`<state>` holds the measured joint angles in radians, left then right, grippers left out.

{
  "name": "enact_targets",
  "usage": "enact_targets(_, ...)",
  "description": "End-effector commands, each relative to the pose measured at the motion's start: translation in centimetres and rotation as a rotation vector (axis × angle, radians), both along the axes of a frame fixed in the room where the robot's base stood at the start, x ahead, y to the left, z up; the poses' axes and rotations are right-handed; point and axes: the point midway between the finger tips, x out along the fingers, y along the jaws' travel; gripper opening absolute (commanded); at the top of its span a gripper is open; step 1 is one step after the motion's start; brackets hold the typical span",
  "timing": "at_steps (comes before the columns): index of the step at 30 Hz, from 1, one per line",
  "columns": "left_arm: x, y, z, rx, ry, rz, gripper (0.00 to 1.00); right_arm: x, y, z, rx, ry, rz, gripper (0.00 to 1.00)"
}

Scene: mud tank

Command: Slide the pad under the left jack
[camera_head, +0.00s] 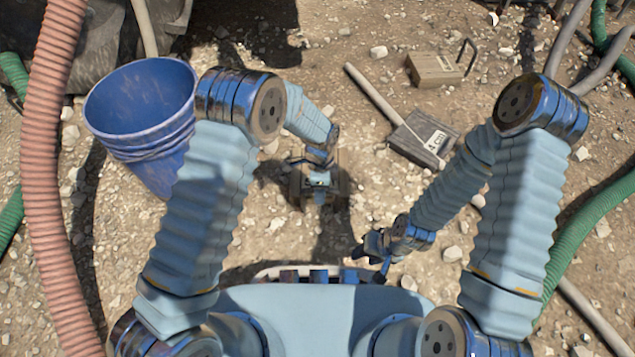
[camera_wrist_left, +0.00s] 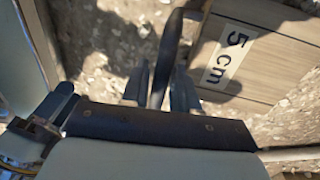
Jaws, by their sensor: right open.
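A wooden pad marked "5 cm" (camera_wrist_left: 262,52) fills the upper right of the left wrist view, with a dark handle (camera_wrist_left: 166,50) at its left side. In the head view that pad (camera_head: 339,187) shows dimly around my left gripper (camera_head: 318,182). I cannot tell whether the pad touches the ground. My right gripper (camera_head: 374,254) is open and empty, low in the middle. I cannot make out a jack in either view.
A wooden block with a dark handle (camera_head: 434,69) and a grey labelled plate (camera_head: 410,148) with a pale rod (camera_head: 371,93) lie at the upper right. A green hose (camera_head: 585,220) runs along the right.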

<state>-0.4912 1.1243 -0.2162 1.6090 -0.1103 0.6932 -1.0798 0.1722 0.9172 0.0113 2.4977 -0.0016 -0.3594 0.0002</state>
Motion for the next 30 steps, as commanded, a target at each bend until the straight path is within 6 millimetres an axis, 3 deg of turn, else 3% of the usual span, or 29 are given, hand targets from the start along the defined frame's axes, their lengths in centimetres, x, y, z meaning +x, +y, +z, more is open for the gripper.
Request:
enact_targets(1,0.0,0.0,0.0,0.000,0.000,0.000,0.21,0.0,0.0,0.0,0.000,0.000,0.000,0.43)
enact_targets(5,0.0,0.0,0.0,0.000,0.000,0.000,0.01,0.0,0.0,0.0,0.000,0.000,0.000,0.43)
enact_targets(6,0.0,0.0,0.0,0.000,0.000,0.000,0.00,0.0,0.0,0.0,0.000,0.000,0.000,0.43)
enact_targets(14,1.0,-0.1,0.1,-0.001,-0.005,0.000,0.00,0.0,0.0,0.0,0.000,0.000,0.000,0.43)
enact_targets(30,8.0,-0.2,0.0,-0.002,-0.004,0.001,0.00,0.0,0.0,0.0,0.000,0.000,0.000,0.43)
